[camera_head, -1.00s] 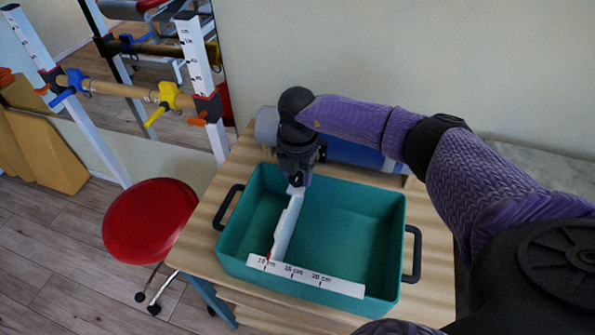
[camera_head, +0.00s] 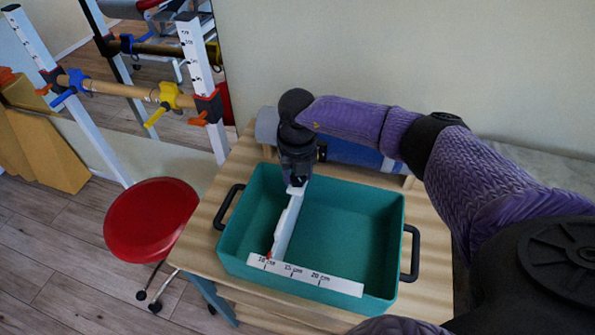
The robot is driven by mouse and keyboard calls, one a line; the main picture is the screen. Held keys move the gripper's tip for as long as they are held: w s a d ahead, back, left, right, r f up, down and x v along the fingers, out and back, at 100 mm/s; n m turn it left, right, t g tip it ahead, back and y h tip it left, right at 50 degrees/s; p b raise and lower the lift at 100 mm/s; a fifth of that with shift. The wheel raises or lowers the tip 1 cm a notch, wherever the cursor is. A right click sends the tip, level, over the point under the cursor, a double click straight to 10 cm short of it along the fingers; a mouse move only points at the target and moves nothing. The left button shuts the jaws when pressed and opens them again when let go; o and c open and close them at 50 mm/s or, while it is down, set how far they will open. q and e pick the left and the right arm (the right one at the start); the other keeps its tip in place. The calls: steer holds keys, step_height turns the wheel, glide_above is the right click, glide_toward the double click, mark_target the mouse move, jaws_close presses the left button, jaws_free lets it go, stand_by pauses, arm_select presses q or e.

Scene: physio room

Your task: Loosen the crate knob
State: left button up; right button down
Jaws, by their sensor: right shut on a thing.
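A teal crate (camera_head: 352,205) with black side handles stands on a wooden table. A white divider (camera_head: 286,228) runs across its inside, left of the middle. A white scale strip (camera_head: 305,274) with centimetre marks lies along the crate's front wall, and a small red mark shows at the divider's front end. My right gripper (camera_head: 297,186) points down at the divider's back end, by the crate's back wall, and is shut. The knob is not visible there; the gripper hides what it holds. My left gripper is not in view.
A blue and grey roll (camera_head: 345,150) lies behind the crate. A red stool (camera_head: 150,219) stands left of the table (camera_head: 428,270). Parallel bars with yellow and blue clamps (camera_head: 170,95) stand at the upper left. The crate's right compartment is empty.

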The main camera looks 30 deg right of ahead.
steer(key=n, duration=0.4)
steer(key=shift+n, duration=0.3)
steer(key=n+b, duration=0.1)
steer(key=n, duration=0.4)
steer(key=n+b, duration=0.1)
steer(key=n, duration=0.4)
steer(key=shift+n, duration=0.4)
steer(key=shift+n+b, duration=0.65)
steer(key=shift+n, duration=1.85)
steer(key=shift+c, duration=1)
jaws_free()
steer(key=shift+r, duration=0.1)
